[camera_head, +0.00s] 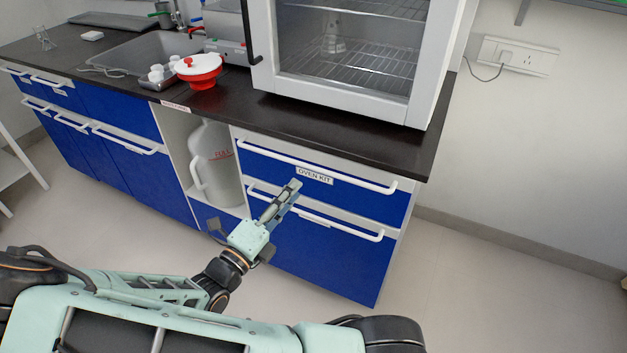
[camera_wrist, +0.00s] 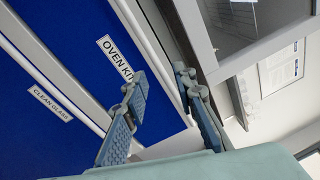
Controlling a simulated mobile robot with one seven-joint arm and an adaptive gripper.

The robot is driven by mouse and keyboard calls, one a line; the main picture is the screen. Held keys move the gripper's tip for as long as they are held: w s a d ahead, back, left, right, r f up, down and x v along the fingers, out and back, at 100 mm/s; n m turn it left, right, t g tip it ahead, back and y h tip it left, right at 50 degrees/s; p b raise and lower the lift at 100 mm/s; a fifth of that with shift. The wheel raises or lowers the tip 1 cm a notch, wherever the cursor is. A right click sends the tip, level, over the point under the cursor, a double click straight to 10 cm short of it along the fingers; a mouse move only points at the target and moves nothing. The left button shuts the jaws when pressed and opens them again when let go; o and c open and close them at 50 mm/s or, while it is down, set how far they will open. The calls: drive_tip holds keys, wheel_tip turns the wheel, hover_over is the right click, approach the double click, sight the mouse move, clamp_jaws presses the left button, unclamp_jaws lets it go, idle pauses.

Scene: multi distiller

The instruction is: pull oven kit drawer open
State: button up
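The oven kit drawer (camera_head: 365,199) is the blue upper drawer under the glass-doored oven, its front appearing flush with the cabinet. Its label reads "OVEN KIT" (camera_head: 314,175), and it shows in the wrist view too (camera_wrist: 117,58). A long white bar handle (camera_head: 345,178) runs along the drawer's top edge. My gripper (camera_head: 294,187) is in front of the drawer, just below the label in the head view. In the wrist view my gripper (camera_wrist: 162,84) has its fingers apart with nothing held. The handle bar (camera_wrist: 137,35) runs toward the gap between them; I cannot tell its distance.
A lower blue drawer labelled "CLEAN GLASS" (camera_wrist: 50,103) has a similar white handle (camera_head: 340,226). A large white jug (camera_head: 214,160) stands in the open shelf to the left. The oven (camera_head: 428,70) stands on the dark counter (camera_head: 330,117). Floor to the right is clear.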

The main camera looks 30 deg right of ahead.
sight(307, 166)
drive_tip(key=w+d+n+t+b, duration=0.1)
drive_tip(key=w+d, duration=0.1)
drive_tip(key=w+d+n+b, duration=0.1)
drive_tip(key=w+d, duration=0.1)
drive_tip(key=d, duration=0.1)
drive_tip(key=w+d+n+t+b, duration=0.1)
drive_tip(key=w+d+n, duration=0.1)
drive_tip(key=shift+w+d+r+t, duration=0.1)
drive_tip(key=shift+w+d+t, duration=0.2)
drive_tip(key=shift+w+d, duration=0.1)
clamp_jaws()
idle(0.4)
